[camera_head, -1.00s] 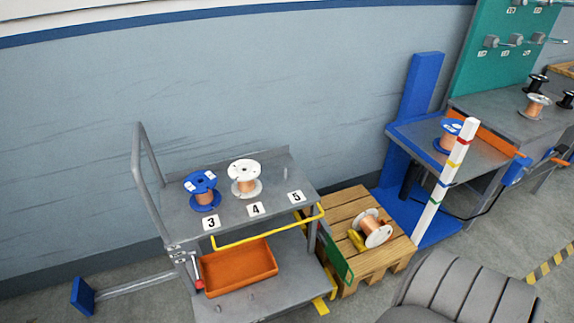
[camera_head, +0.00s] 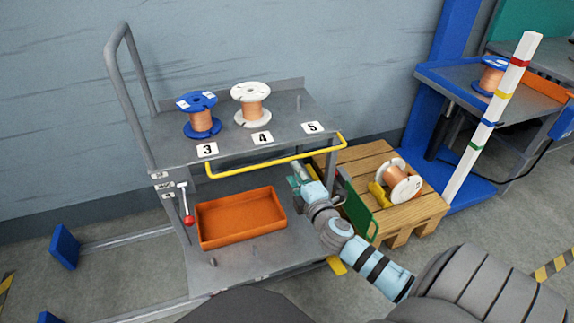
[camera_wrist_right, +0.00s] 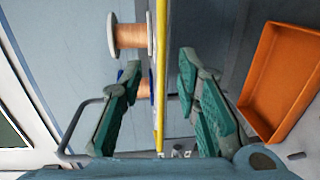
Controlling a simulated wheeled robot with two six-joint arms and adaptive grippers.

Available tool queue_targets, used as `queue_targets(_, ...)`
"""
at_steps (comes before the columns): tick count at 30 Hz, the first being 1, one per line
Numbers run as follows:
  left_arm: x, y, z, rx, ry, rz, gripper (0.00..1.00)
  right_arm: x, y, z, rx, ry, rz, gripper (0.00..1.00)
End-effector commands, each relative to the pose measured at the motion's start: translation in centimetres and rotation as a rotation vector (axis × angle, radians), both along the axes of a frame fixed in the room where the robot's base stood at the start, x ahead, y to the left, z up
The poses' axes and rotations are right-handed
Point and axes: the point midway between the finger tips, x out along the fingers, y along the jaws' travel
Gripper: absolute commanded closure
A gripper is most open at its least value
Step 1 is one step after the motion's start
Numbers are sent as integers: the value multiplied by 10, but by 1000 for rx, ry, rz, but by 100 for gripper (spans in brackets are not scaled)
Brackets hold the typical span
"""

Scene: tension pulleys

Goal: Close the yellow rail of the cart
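The yellow rail (camera_head: 250,168) of the cart runs along the front of the cart's upper shelf (camera_head: 225,136), a little below the shelf's front edge, with bent ends at left and right. My right gripper (camera_head: 300,178) is just below the rail's right part, in front of the cart. In the right wrist view the rail (camera_wrist_right: 161,30) passes lengthwise between the two green fingers of the open right gripper (camera_wrist_right: 159,65), with gaps on both sides. I cannot tell how deep the rail lies between the fingers. My left gripper is not in view.
A blue spool (camera_head: 201,121) and a white spool (camera_head: 252,108) stand on the upper shelf. An orange tray (camera_head: 241,217) sits on the lower shelf. A wooden pallet (camera_head: 345,160) with another spool (camera_head: 400,181) and a striped post (camera_head: 490,120) stand to the right.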

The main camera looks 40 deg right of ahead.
Motion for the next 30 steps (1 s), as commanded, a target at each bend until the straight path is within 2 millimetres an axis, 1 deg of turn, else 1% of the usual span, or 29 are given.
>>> queue_targets(1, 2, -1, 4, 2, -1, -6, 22, 14, -5, -4, 1, -2, -3, 70)
queue_targets(4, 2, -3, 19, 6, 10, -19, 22, 39, -14, -8, 2, -2, -3, 70)
queue_targets(6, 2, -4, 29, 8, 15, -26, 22, 53, -19, -9, 4, -1, -2, 70)
queue_targets(10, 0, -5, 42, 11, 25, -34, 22, 69, -24, -11, 4, 1, -1, 70)
queue_targets(13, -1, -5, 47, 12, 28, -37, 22, 74, -26, -10, 2, 1, -1, 70)
queue_targets(20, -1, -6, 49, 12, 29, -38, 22, 75, -26, -10, 4, 2, 0, 70)
queue_targets(25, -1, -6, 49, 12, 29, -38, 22, 75, -26, -10, 4, 2, 0, 97)
queue_targets(26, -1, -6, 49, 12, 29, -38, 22, 75, -26, -10, 4, 2, 0, 100)
queue_targets(30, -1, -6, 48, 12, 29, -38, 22, 75, -26, -10, 4, 2, 0, 100)
